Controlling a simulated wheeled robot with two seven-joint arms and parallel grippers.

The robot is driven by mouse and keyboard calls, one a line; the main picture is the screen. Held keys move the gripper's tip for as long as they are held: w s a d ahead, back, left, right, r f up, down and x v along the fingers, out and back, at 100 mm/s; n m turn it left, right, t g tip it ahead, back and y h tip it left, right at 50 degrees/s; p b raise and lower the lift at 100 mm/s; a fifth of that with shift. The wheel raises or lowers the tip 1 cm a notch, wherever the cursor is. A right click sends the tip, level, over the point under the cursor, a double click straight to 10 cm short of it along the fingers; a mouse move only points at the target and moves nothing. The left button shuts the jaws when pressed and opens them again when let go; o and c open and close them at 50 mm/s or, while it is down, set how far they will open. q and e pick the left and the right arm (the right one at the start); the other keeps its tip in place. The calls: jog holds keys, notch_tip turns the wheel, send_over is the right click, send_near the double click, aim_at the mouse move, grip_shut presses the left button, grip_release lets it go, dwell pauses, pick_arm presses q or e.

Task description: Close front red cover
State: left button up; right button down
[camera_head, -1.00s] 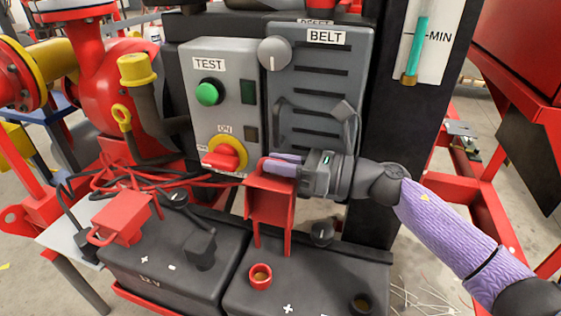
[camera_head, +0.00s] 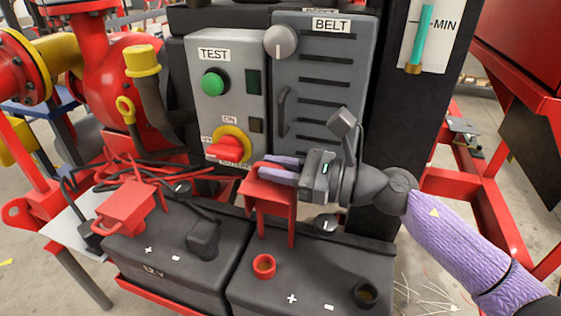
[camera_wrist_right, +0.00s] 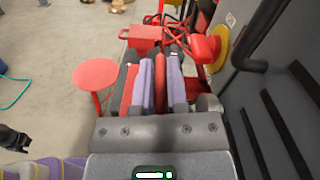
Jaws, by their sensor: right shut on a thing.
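The red cover (camera_head: 270,196) at the front battery stands raised above the battery top on thin red legs, its flat face tilted. My right gripper (camera_head: 280,168) is shut on the cover's upper edge. In the right wrist view, the red edge (camera_wrist_right: 161,84) shows between the two purple fingers. Below the cover, the front battery (camera_head: 335,272) has an uncovered red ring post (camera_head: 263,266) near its left edge. A second red cover (camera_head: 124,208) sits on the left battery (camera_head: 175,268).
Close behind my gripper stands the grey panel with a green button (camera_head: 213,84), a red knob (camera_head: 230,148) and the slotted belt guard (camera_head: 325,75) with its handle. Black and red cables lie at left. A dark post (camera_head: 388,140) rises behind my right arm.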

pick_arm(q)
jog(key=s+f+g+b, duration=0.1)
jog(key=s+f+b, duration=0.2)
jog(key=f+b, duration=0.9)
jog(key=shift+s+f+b, duration=0.25)
jog(key=shift+f+b, duration=0.05)
jog(key=shift+b, duration=0.35)
pick_arm(e)
jog(key=s+a+f+n, duration=0.1)
jog(key=s+f+n, duration=0.2)
jog(key=f+n, duration=0.1)
jog(key=s+a+f+n, duration=0.1)
jog(key=s+f+n, duration=0.3)
jog(key=f+n, duration=0.1)
jog(key=s+a+f+n, duration=0.1)
jog(key=s+f+n, duration=0.2)
jog(key=f+n, duration=0.2)
jog(key=shift+s+a+f, duration=0.2)
jog(key=shift+s, duration=0.05)
pick_arm(q)
jog(key=shift+a, duration=0.1)
jog(key=shift+s, duration=0.4)
pick_arm(e)
jog(key=shift+f, duration=0.1)
jog(key=c, duration=0.7)
grip_release()
pick_arm(q)
jog(key=shift+r, duration=0.1)
pick_arm(e)
jog(key=shift+o, duration=0.2)
